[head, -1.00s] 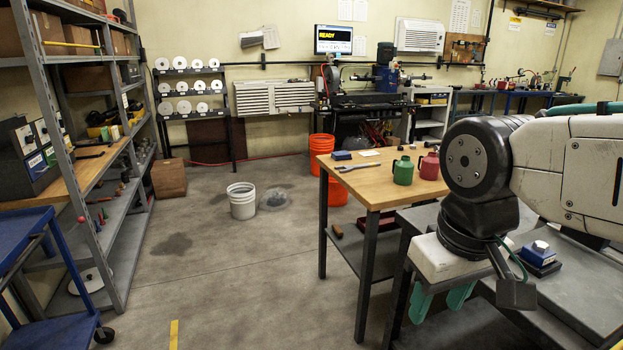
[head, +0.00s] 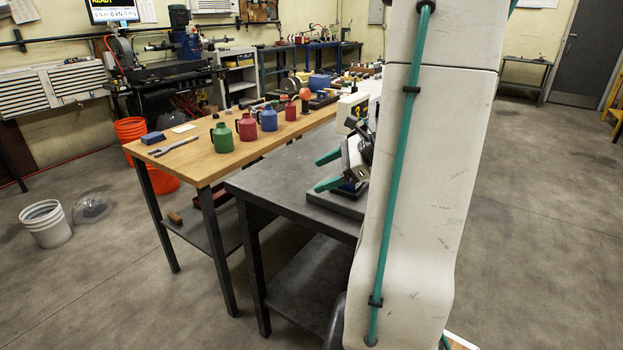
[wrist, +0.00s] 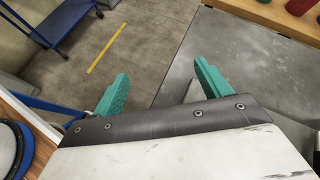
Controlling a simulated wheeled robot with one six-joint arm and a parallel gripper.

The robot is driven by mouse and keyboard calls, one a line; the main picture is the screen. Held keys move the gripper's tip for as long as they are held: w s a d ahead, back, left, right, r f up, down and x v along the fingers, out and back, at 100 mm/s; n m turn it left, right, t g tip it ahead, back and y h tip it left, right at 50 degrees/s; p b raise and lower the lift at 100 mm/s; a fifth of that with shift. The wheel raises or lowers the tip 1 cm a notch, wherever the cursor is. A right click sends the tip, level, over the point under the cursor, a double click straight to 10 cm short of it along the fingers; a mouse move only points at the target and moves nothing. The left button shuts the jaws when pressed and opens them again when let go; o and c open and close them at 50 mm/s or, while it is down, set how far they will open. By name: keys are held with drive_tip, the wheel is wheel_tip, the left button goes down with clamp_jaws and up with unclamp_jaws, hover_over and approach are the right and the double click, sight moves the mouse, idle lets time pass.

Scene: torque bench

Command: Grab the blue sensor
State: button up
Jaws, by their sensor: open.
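A small blue piece (head: 347,188), which looks like the blue sensor, sits on a dark block (head: 333,204) on the grey metal bench (head: 275,190). It is mostly hidden behind my gripper and arm, so its shape does not show. My gripper (head: 328,171) is open and empty, its two teal fingers pointing left, just above and in front of the block in the head view. In the wrist view the fingers (wrist: 161,70) stand wide apart over the bench edge and floor; no sensor is seen between them.
My arm blocks the centre right. The grey bench's left part is clear.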

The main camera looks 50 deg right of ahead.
drive_tip(key=s+d+f+m+t+h, duration=0.1)
drive_tip(key=s+d+m, duration=0.1)
drive_tip(key=d, duration=0.2)
drive_tip(key=s+d+f+m+t+h, duration=0.1)
drive_tip(key=s+d+m, duration=0.1)
drive_tip(key=d, duration=0.2)
drive_tip(key=s+d+f+m+t+h, duration=0.1)
drive_tip(key=s+d+m+h, duration=0.1)
drive_tip(key=d+m, duration=0.1)
drive_tip(key=shift+s+d+f, duration=0.2)
drive_tip(key=shift+d+f, duration=0.05)
drive_tip(key=shift+d, duration=0.35)
drive_tip(key=shift+d+f+m, duration=0.15)
drive_tip(key=shift+d+m, duration=0.1)
drive_tip(key=shift+m, duration=0.05)
drive_tip(key=x, duration=0.7)
drive_tip(key=shift+f, duration=0.25)
drive_tip(key=shift+d, duration=0.1)
drive_tip(key=c, duration=1.4)
clamp_jaws()
drive_tip(key=shift+r, duration=0.2)
